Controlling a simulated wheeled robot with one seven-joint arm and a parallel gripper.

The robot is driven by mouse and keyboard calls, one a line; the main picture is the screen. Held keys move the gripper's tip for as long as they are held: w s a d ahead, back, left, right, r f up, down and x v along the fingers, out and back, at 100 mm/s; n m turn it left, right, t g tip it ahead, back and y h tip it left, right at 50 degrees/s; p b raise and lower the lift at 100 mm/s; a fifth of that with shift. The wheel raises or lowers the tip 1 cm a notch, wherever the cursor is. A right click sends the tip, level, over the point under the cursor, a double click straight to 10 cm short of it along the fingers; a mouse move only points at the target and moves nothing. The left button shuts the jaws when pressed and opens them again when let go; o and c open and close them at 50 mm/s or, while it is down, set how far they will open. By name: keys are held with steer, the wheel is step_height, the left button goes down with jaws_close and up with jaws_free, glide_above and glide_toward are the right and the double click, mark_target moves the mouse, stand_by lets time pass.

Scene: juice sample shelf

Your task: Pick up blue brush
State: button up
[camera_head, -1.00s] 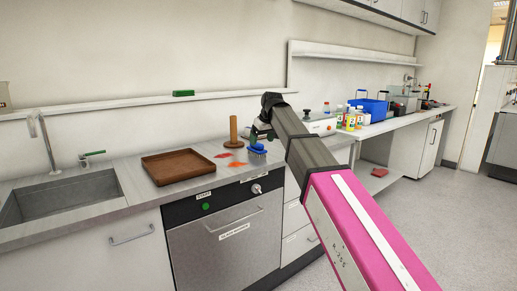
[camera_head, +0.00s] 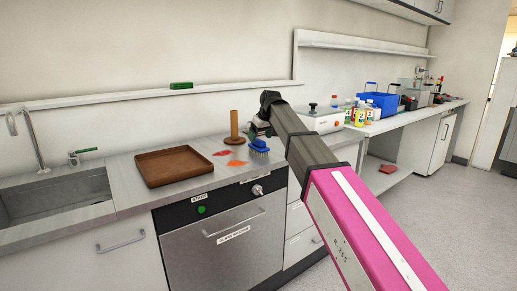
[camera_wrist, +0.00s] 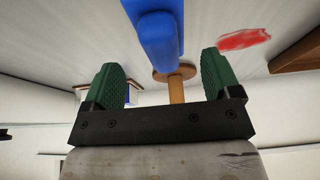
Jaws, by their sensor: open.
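The blue brush (camera_head: 258,147) stands on the counter with its pale bristles down, just right of an orange stain. In the wrist view its blue body (camera_wrist: 158,35) lies ahead of and between the two green fingers. My gripper (camera_wrist: 165,75) is open, with nothing between its fingertips that I can see touching them. In the head view my gripper (camera_head: 259,128) is close by the brush, partly hidden by my own wrist. I cannot tell the exact gap to the brush.
A wooden upright post (camera_head: 234,127) on a round base stands just behind left of the brush. A brown tray (camera_head: 174,181) lies further left, beside the sink (camera_head: 52,198). Red and orange stains (camera_head: 237,163) mark the counter. Bottles (camera_head: 359,115) and a blue basket (camera_head: 377,103) stand to the right.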

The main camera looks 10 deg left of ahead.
mark_target(258, 139)
steer(key=x, duration=0.5)
steer(key=shift+s+a, duration=0.1)
steer(key=shift+a, duration=0.05)
steer(key=c, duration=1)
steer(key=shift+c, duration=0.2)
steer(key=shift+r, duration=0.15)
steer(key=shift+r, duration=0.5)
step_height(258, 139, up, 3)
steer(key=shift+f, duration=0.15)
steer(key=s+a+r, duration=0.5)
steer(key=a+r, duration=0.2)
steer(key=a, duration=0.3)
steer(key=shift+a, duration=0.25)
